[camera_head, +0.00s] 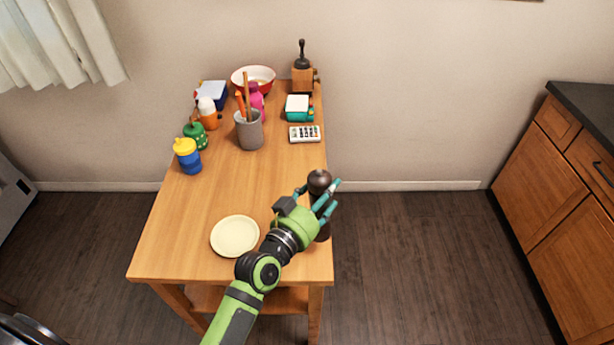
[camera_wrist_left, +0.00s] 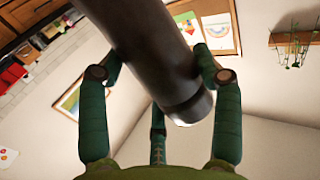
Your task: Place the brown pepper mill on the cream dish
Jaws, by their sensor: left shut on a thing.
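The dark brown pepper mill (camera_head: 319,181) stands upright at the right edge of the wooden table, in the grasp of my left gripper (camera_head: 321,199). The gripper's teal fingers are closed around its body, and they hide part of its middle. In the left wrist view the mill (camera_wrist_left: 158,50) runs between the fingers of my left gripper (camera_wrist_left: 170,85). The cream dish (camera_head: 235,236) lies empty and flat near the table's front, left of the gripper. I cannot tell whether the mill's base touches the table. My right gripper is not in view.
The wooden table (camera_head: 215,190) is clear in its middle. Towards the back stand a grey utensil cup (camera_head: 249,132), a blue cup with a yellow lid (camera_head: 188,158), a green pepper-like item (camera_head: 196,134), a remote (camera_head: 304,134), a red bowl (camera_head: 241,76) and a coffee grinder (camera_head: 302,76).

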